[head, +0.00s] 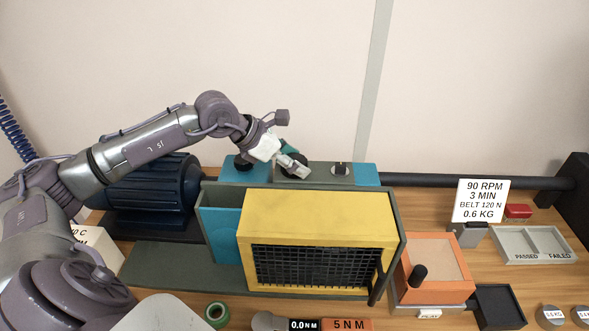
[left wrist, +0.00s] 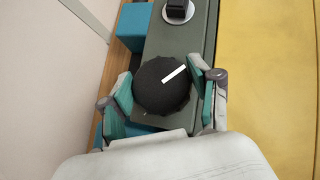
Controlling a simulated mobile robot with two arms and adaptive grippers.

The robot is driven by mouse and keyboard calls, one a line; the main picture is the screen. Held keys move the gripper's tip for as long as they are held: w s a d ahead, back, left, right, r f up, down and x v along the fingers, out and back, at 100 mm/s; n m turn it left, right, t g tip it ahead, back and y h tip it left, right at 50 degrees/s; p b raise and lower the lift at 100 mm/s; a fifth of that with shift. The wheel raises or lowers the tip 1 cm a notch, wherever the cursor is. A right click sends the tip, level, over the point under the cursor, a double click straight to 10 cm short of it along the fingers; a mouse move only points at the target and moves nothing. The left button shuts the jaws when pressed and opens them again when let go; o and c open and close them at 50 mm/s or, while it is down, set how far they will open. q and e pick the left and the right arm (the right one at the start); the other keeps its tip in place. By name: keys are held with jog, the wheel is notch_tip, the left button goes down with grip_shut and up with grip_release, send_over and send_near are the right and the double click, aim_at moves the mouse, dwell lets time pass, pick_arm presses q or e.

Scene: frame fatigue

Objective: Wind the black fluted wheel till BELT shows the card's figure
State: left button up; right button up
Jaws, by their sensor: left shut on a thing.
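The black fluted wheel (left wrist: 162,90) sits on the grey-green top of the machine (left wrist: 185,45). A white mark on its face points to the upper right in the left wrist view. My left gripper (left wrist: 161,82) has one teal-padded finger on each side of the wheel and is shut on it. In the head view my left gripper (head: 291,164) reaches down behind the yellow guard (head: 320,220) and mostly hides the wheel. The white card (head: 481,201) reads 90 RPM, 3 MIN, BELT 120 N, 0.6 KG. I cannot make out a BELT readout. My right gripper is out of view.
A second knob (head: 340,168) stands right of the wheel. A blue motor (head: 152,198) is at the left. An orange box (head: 433,268) with a black knob, a PASSED/FAILED tray (head: 534,244) and a 0.0 NM display (head: 304,325) are on the wooden bench.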

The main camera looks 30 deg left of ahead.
pick_arm(q)
jog(key=m+g+h+b, duration=0.1)
jog(key=m, duration=0.1)
jog(key=shift+m, duration=0.3)
jog(key=shift+m+g+h+b, duration=0.3)
jog(key=shift+m+g+h, duration=0.2)
jog(key=o, duration=1.2)
jog(key=shift+c, duration=0.2)
jog(key=v, duration=1.2)
